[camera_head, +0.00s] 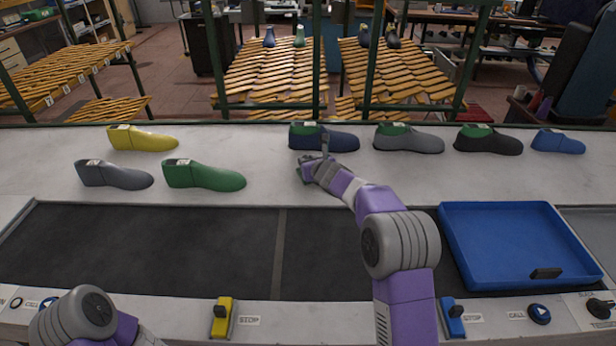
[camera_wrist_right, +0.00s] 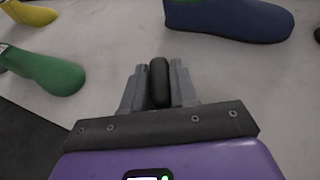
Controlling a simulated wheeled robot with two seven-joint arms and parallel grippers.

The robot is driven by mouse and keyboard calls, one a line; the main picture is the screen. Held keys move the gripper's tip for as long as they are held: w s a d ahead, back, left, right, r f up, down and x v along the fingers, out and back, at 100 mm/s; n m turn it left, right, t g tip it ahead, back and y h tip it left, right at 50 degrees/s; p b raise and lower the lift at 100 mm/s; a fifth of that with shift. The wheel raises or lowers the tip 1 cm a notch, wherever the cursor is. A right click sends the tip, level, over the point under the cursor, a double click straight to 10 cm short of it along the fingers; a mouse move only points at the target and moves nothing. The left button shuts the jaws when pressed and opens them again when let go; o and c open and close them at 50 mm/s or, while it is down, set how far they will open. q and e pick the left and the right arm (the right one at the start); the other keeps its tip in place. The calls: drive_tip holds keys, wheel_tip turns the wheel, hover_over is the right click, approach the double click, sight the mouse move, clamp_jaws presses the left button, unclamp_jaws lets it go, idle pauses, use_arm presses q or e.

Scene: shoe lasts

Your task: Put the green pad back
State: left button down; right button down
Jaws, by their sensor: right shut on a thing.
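My right gripper (camera_head: 314,168) is low over the white bench, just in front of the navy shoe last (camera_head: 335,142). In the right wrist view its fingers (camera_wrist_right: 158,88) are shut on a dark rounded piece (camera_wrist_right: 158,80). A small green edge (camera_head: 302,178) shows under the gripper in the head view; most of it is hidden, and I cannot tell if it joins the dark piece. Green patches sit on top of the navy last, the grey last (camera_head: 410,141) and the black last (camera_head: 490,143). My left gripper is out of view.
A yellow last (camera_head: 145,140), a grey-blue last (camera_head: 115,175) and a green last (camera_head: 205,176) stand at left. A small blue last (camera_head: 560,141) stands far right. A blue tray (camera_head: 515,235) lies at front right. The dark belt (camera_head: 150,250) is bare.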

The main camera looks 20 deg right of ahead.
wheel_tip(320, 180, down, 4)
drive_tip(key=shift+r+b, duration=0.2)
drive_tip(key=shift+b, duration=0.7)
drive_tip(key=shift+r, duration=0.1)
drive_tip(key=c, duration=0.9)
unclamp_jaws()
drive_tip(key=shift+s, duration=0.1)
drive_tip(key=b+v, duration=0.2)
drive_tip(key=v, duration=1)
